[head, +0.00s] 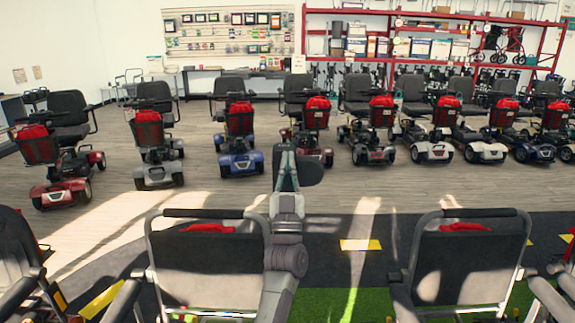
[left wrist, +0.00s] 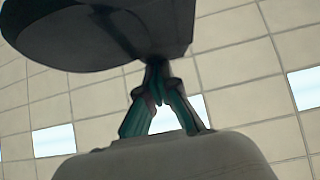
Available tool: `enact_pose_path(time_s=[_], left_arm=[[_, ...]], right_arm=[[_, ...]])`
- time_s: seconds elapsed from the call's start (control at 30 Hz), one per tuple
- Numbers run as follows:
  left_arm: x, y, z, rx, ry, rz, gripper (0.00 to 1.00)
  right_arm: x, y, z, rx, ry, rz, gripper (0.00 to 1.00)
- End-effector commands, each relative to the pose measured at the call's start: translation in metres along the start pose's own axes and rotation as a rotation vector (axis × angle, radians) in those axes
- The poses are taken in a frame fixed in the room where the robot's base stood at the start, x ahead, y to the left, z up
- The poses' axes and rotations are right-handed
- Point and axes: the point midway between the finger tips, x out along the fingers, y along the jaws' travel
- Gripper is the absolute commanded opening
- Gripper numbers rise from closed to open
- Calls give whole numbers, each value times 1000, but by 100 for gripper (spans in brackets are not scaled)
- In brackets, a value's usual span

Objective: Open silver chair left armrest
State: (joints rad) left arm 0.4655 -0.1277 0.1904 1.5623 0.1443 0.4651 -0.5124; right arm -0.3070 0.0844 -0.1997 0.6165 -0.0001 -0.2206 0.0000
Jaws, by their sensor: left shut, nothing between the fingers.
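My left gripper (head: 287,153) is raised at the middle of the head view, with its two fingers brought together at the tips. In the left wrist view the fingertips (left wrist: 156,66) meet just at the edge of a dark rounded pad (left wrist: 110,28). This pad (head: 310,172) also shows right of the fingers in the head view. It may be an armrest; what it joins to is hidden, and I cannot tell contact. Two silver-framed chairs stand in front, a left one (head: 208,262) and a right one (head: 468,268), both with dark backs. My right gripper is not in view.
A row of scooters with red bags, such as a blue one (head: 240,160), stands across the grey floor. Red shelves (head: 430,15) line the back wall. Open floor lies between the front chairs and the row. More dark seats crowd both lower corners.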

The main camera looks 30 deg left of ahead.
Motion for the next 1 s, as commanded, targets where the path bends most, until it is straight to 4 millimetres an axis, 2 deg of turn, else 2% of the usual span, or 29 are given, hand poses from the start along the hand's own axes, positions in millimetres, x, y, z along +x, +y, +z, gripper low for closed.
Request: enact_pose_path(time_s=[0.03, 0.2, 0.4, 0.6, 1.0], left_arm=[[13, 0, 3, 0, -15, -1, 0], [51, 0, 32, 0, -107, -2, 0], [81, 0, 64, -1, -194, -1, 0], [88, 0, 74, -2, -222, -1, 0], [88, -1, 73, -2, -221, 0, 0]], right_arm=[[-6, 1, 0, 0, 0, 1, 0], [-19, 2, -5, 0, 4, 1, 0], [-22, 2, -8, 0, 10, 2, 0], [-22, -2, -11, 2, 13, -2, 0], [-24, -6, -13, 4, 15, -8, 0]])
